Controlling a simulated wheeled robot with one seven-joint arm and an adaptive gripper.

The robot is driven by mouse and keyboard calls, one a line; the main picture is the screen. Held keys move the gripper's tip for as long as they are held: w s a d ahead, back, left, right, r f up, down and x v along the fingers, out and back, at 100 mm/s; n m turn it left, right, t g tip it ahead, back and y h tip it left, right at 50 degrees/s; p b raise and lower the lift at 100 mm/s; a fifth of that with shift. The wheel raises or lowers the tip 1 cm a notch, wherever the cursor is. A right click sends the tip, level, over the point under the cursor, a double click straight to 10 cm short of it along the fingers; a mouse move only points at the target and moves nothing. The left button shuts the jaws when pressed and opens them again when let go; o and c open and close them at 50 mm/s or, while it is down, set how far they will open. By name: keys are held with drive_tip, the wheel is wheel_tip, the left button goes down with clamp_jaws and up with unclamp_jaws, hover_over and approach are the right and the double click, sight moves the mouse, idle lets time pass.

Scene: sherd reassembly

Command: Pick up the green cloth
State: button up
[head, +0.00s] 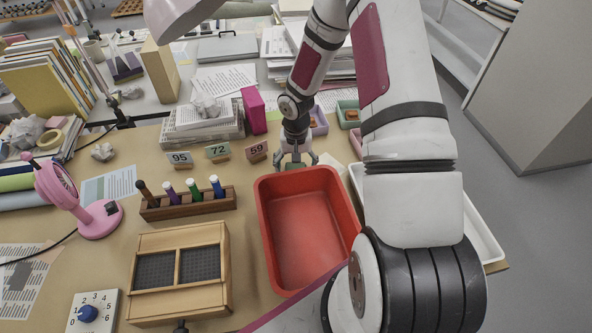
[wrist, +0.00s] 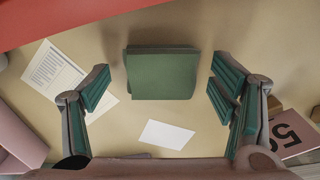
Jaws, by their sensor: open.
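The green cloth (wrist: 162,74) lies as a folded, squarish pad on the tan tabletop in the wrist view. My gripper (wrist: 160,88) is open, with one finger to each side of the cloth and clear gaps between. Nothing is held. In the head view my gripper (head: 297,160) points down just behind the far rim of the red tray. A bit of green shows between its fingers there, and the rest of the cloth is hidden.
The red tray (head: 308,232) stands close in front of the gripper; its edge also crosses the top of the wrist view (wrist: 60,16). The number card 59 (head: 257,152) stands to the left. Stacked papers (head: 203,125) and a pink block (head: 254,110) are behind. A marker rack (head: 188,204) is further left.

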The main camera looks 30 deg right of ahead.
sight(296, 168)
drive_tip(key=shift+f, duration=0.1)
drive_tip(key=c, duration=1.1)
drive_tip(key=shift+c, duration=0.2)
wheel_tip(296, 168, up, 10)
